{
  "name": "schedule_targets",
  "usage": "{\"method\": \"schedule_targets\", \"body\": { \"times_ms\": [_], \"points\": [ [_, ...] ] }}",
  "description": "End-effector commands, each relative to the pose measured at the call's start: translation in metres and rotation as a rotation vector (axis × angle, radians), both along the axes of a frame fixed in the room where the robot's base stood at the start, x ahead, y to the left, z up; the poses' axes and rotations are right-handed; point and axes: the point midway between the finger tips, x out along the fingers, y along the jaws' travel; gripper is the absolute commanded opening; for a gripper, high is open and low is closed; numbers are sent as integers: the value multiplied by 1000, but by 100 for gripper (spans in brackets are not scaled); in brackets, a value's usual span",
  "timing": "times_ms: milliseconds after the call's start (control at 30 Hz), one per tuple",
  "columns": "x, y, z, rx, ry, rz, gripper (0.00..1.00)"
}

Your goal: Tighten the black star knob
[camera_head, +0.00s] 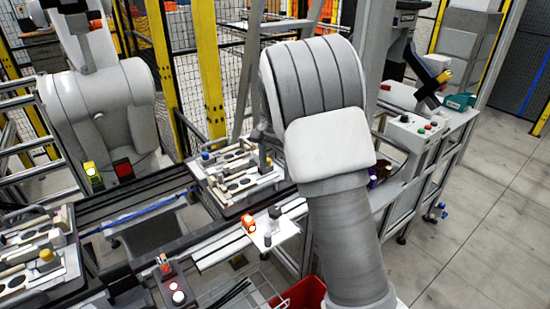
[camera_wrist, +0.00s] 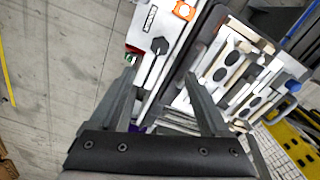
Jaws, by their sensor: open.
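The black star knob (camera_head: 274,212) sits on a small white plate (camera_head: 288,232) beside the conveyor, right of a glowing orange lamp (camera_head: 248,223). In the wrist view the knob (camera_wrist: 160,46) shows as a small dark shape on the pale plate, with a dark streak below it. My gripper (camera_wrist: 161,78) is open and empty, its two fingers wide apart. The knob lies beyond the fingertips, between them in the picture and apart from both. In the head view my arm hides most of the gripper.
A pallet fixture (camera_head: 237,193) with pale blocks and dark ovals lies close beside the plate; it is at right in the wrist view (camera_wrist: 215,55). Another fixture (camera_head: 38,283) is at lower left. A red bin (camera_head: 300,296) stands below the plate. Open floor (camera_head: 470,230) lies right.

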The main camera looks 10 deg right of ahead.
Motion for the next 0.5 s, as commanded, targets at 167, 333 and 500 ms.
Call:
{"method": "schedule_targets", "body": {
  "times_ms": [167,333,500],
  "points": [
    [0,0,22,1,-1,-1,81],
    [0,0,27,1,1,-1,81],
    [0,0,27,1,1,-1,81]
  ]
}}
